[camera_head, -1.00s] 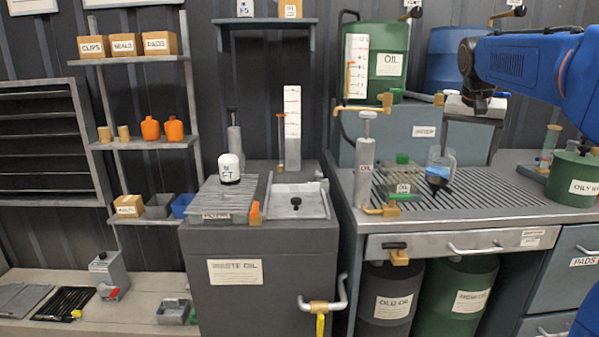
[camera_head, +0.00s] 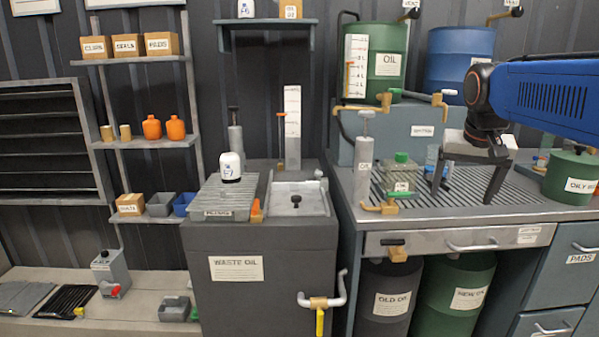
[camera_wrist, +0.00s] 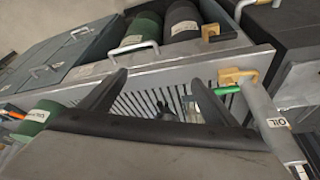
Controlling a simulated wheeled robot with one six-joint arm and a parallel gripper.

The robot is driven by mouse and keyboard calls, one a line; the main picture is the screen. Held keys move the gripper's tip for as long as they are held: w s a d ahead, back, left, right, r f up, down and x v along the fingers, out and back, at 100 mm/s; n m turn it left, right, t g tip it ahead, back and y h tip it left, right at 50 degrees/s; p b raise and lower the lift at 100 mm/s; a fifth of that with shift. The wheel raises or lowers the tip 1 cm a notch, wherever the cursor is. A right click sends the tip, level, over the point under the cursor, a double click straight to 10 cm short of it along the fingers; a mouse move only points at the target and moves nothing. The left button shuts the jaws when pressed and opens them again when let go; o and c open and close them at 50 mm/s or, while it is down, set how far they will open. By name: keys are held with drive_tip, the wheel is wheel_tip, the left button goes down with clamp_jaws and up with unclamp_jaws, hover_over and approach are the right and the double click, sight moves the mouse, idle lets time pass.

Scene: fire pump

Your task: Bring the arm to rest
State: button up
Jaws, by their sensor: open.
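My blue arm (camera_head: 545,92) reaches in from the right over the grated bench. My gripper (camera_head: 463,192) hangs from its dark wrist with both fingers pointing down. The fingers are wide apart with nothing held between them. In the wrist view the two dark fingers of my gripper (camera_wrist: 160,78) spread over the grating (camera_wrist: 150,102). A clear jug with blue in it (camera_head: 433,156) stands behind the left finger and is partly hidden.
A clear container with a green cap (camera_head: 401,172) and a grey oil pump (camera_head: 365,160) stand left of my gripper. A green oily-waste can (camera_head: 572,175) stands right. Green (camera_head: 385,52) and blue (camera_head: 460,55) drums stand behind. The grating's front right is clear.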

drive_tip(key=s+a+f+n, duration=0.2)
drive_tip(key=s+a+f, duration=0.2)
drive_tip(key=s+f, duration=0.6)
drive_tip(key=s+a+f+n+y, duration=0.1)
drive_tip(key=s+a+f, duration=0.3)
drive_tip(key=s+f, duration=0.7)
drive_tip(key=shift+s+a+n+t+y, duration=0.15)
drive_tip(key=shift+s+n+t+y, duration=0.15)
drive_tip(key=shift+s+n, duration=0.7)
